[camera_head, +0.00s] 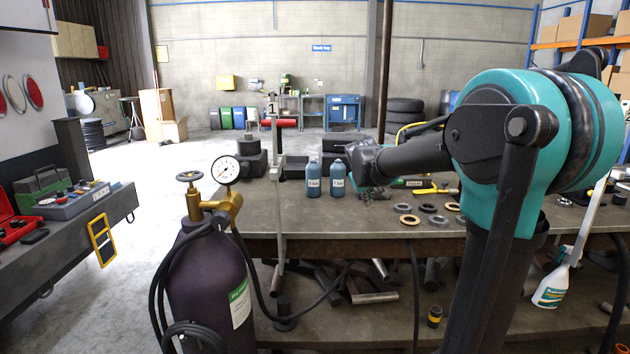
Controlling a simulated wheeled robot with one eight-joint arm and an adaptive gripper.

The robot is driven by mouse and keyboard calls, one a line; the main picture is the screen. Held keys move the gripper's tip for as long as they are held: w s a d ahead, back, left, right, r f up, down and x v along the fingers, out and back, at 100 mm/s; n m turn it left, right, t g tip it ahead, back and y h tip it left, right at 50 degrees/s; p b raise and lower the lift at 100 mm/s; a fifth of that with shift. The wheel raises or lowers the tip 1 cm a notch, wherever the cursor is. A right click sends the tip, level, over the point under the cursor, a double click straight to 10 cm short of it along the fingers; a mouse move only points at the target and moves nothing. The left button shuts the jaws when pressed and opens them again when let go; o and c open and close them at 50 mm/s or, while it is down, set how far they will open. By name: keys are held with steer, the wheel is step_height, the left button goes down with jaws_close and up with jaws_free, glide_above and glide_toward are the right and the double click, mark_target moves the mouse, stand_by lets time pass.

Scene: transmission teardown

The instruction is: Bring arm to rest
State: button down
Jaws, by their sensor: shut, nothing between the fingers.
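My arm comes up at the right of the head view, with a large teal joint and a dark link that runs left over the workbench (330,215). My gripper (363,172) is at the left end of that dark link, small in the picture and partly hidden by it. It is shut and empty, above the bench just right of two blue bottles, the left one (313,181) and the right one (337,181). I cannot tell how far it is from the bench top.
Several rings, one of them tan (409,220), lie on the bench below my arm. A yellow-handled tool (437,189) lies behind them. A purple gas cylinder (208,285) with a gauge (226,170) stands in front, and a white spray bottle (552,288) is at lower right.

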steer(key=s+f+m+g+y, duration=0.1)
steer(key=s+f, duration=0.6)
steer(key=s, duration=0.4)
steer(key=s+d+f+m+g, duration=0.1)
steer(key=s+f, duration=0.7)
steer(key=s, duration=0.3)
steer(key=s+d+f+m+g+y, duration=0.1)
steer(key=s+f+m, duration=0.1)
steer(key=s+f, duration=0.5)
steer(key=s, duration=0.5)
steer(key=shift+f+g+y, duration=0.15)
steer(key=shift+g+y, duration=0.15)
